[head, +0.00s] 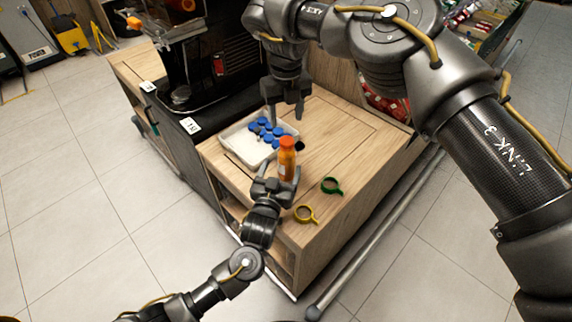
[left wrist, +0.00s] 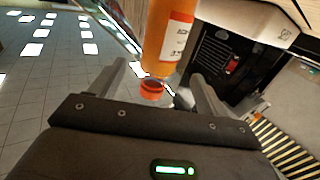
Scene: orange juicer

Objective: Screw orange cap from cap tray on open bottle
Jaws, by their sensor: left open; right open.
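The bottle (head: 287,165) of orange juice stands upright on the wooden counter, with an orange cap (head: 287,143) on its top. I cannot tell how tight the cap sits. My left gripper (head: 275,184) is open low at the bottle, and hides its base. In the left wrist view, the bottle (left wrist: 170,35) and its cap (left wrist: 152,87) show upside down beyond the open fingers; whether the bottle is between them is unclear. The white cap tray (head: 236,142) holds several blue caps (head: 265,127). My right gripper (head: 286,112) is open and empty above the tray's right side.
A green ring with a handle (head: 332,186) and a yellow one (head: 306,214) lie on the counter right of the bottle. A small dark round item (head: 299,146) lies beside the tray. The black juicer (head: 215,75) stands behind left. The counter's right part is clear.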

